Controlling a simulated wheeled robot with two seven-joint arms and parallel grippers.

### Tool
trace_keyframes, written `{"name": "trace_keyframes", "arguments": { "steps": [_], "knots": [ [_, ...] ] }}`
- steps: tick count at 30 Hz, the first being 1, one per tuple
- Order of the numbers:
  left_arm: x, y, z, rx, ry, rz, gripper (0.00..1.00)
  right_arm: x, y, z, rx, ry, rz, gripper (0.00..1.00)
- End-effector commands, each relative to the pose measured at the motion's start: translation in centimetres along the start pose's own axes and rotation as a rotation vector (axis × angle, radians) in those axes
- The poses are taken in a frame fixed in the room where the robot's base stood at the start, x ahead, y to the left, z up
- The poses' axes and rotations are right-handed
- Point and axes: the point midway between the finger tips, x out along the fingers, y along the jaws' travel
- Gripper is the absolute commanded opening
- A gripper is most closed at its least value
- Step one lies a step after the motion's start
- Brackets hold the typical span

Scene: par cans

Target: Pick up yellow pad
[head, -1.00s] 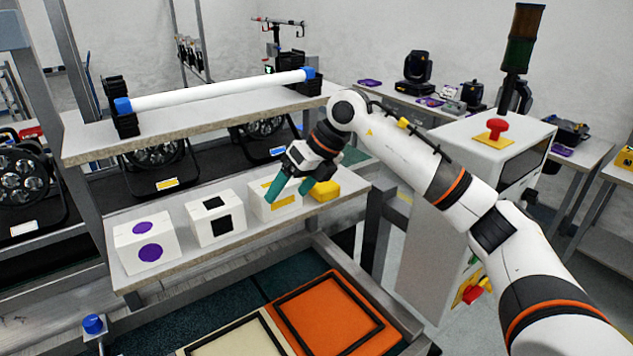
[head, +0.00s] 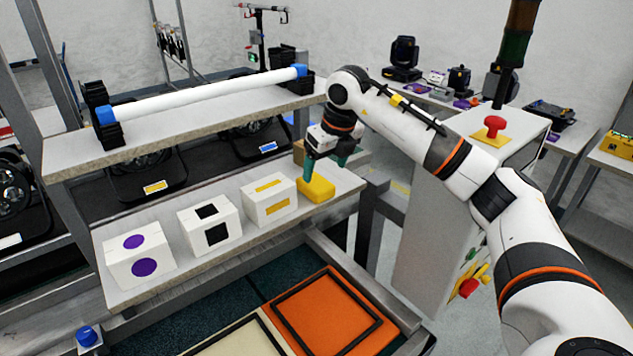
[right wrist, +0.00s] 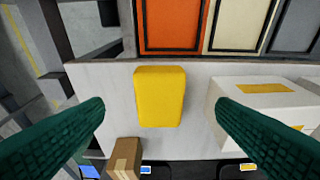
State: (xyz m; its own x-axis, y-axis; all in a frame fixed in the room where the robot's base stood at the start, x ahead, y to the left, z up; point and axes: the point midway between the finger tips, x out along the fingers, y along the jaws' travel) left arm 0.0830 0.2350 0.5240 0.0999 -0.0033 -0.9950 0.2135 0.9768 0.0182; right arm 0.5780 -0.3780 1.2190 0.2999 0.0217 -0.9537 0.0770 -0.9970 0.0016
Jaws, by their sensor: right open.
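The yellow pad (head: 316,190) lies on the light shelf at its right end, beside the white box with yellow marks (head: 268,199). In the right wrist view the yellow pad (right wrist: 160,97) lies between the two green fingers, with a gap on both sides. My right gripper (head: 324,172) is open and reaches down over the pad, its fingers apart and holding nothing. My left gripper is not in view.
White boxes with black squares (head: 209,222) and purple dots (head: 139,254) stand further left on the shelf (head: 190,273). A small brown box (right wrist: 124,158) is close behind the pad. An upper shelf (head: 200,122) carries a white tube (head: 200,95).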

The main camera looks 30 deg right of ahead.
Motion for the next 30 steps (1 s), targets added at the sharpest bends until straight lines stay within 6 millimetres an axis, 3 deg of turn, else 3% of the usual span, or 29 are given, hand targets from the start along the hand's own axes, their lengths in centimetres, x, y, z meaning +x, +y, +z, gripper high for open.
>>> {"name": "trace_keyframes", "arguments": {
  "steps": [5, 11, 15, 24, 30],
  "knots": [
    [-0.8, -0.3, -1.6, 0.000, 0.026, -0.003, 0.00, 1.2, -0.1, -0.1, -0.001, -0.003, -0.002, 0.80],
    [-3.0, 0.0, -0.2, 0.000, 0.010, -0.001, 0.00, 3.6, 0.0, -1.1, 0.000, -0.005, -0.003, 0.80],
    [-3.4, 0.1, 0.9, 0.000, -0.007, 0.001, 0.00, 5.6, 0.1, -1.0, 0.000, -0.003, -0.002, 0.80],
    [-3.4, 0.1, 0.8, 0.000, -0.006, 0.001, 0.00, 6.3, 0.1, -1.0, -0.001, 0.001, -0.001, 0.80],
    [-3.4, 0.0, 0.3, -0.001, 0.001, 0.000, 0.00, 6.3, 0.1, -1.0, -0.001, 0.000, -0.001, 0.47]
  ]
}}
